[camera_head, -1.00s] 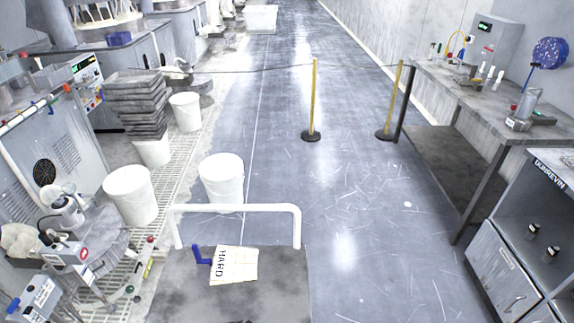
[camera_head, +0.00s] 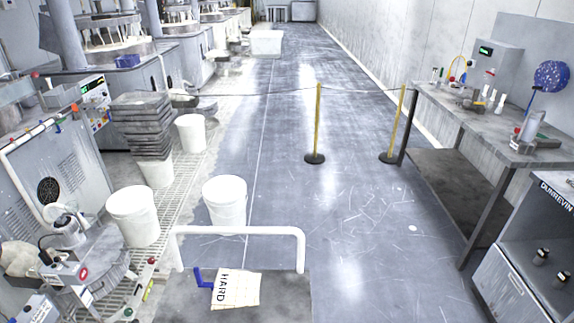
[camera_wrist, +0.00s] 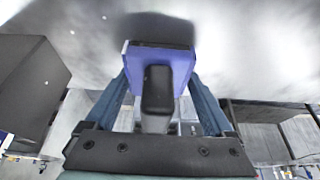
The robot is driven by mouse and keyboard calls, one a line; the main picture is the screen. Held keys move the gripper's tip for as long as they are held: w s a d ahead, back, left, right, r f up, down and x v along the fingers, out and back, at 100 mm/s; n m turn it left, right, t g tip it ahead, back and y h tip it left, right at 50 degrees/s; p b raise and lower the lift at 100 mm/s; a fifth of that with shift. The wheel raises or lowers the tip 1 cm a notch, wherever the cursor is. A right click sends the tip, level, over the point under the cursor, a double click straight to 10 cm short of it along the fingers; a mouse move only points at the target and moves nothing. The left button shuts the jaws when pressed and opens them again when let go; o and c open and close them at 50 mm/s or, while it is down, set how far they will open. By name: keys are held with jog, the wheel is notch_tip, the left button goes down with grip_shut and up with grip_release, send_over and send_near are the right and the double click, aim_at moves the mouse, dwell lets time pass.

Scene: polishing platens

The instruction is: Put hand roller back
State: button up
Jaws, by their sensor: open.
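In the wrist view, my gripper (camera_wrist: 158,85) shows two blue fingers, apart from each other. A purple-blue piece with a dark upper edge and a black, handle-like stub (camera_wrist: 158,92) shows between and beyond the fingertips; it looks like the hand roller, and I cannot tell whether the fingers touch it. My gripper is not in the head view. There, a small blue angled object (camera_head: 203,278) lies beside a card marked HARD (camera_head: 236,289) on a grey cart top (camera_head: 285,300); I cannot tell what it is.
The cart has a white rail (camera_head: 240,230). White buckets (camera_head: 224,203) and stacked grey trays (camera_head: 142,125) stand left. A rope barrier with yellow posts (camera_head: 317,120) crosses the floor. A workbench (camera_head: 480,120) and a grey cabinet (camera_head: 530,250) stand right. The central floor is clear.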

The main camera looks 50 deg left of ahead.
jog(key=v, duration=1.3)
jog(key=w+a+r+n+t+y, duration=0.2)
jog(key=w+r+t+y, duration=0.3)
jog(key=w+r, duration=1.15)
jog(key=w+d+r+n+t+y, duration=0.1)
jog(key=w+d+r+t, duration=0.25)
jog(key=r, duration=0.35)
jog(key=w+d+r+n+t, duration=0.1)
jog(key=w+d+r+t, duration=0.1)
jog(key=w+r, duration=0.35)
jog(key=s+d+r+n+t+h, duration=0.1)
jog(key=s+d+r+t, duration=0.3)
jog(key=r, duration=0.6)
jog(key=d+r+n+t, duration=0.1)
jog(key=d+r+t, duration=0.1)
jog(key=d+r, duration=0.55)
jog(key=s+d+r+n+t+h, duration=0.15)
jog(key=d+r+t, duration=0.25)
jog(key=r, duration=0.7)
jog(key=s+d+r+t, duration=0.3)
jog(key=s+d+r, duration=0.1)
jog(key=s+r, duration=0.3)
jog(key=shift+s+d+r+h+p, duration=0.15)
jog(key=shift+d+r+h+p, duration=0.2)
jog(key=shift+r+p, duration=0.1)
jog(key=shift+n, duration=0.25)
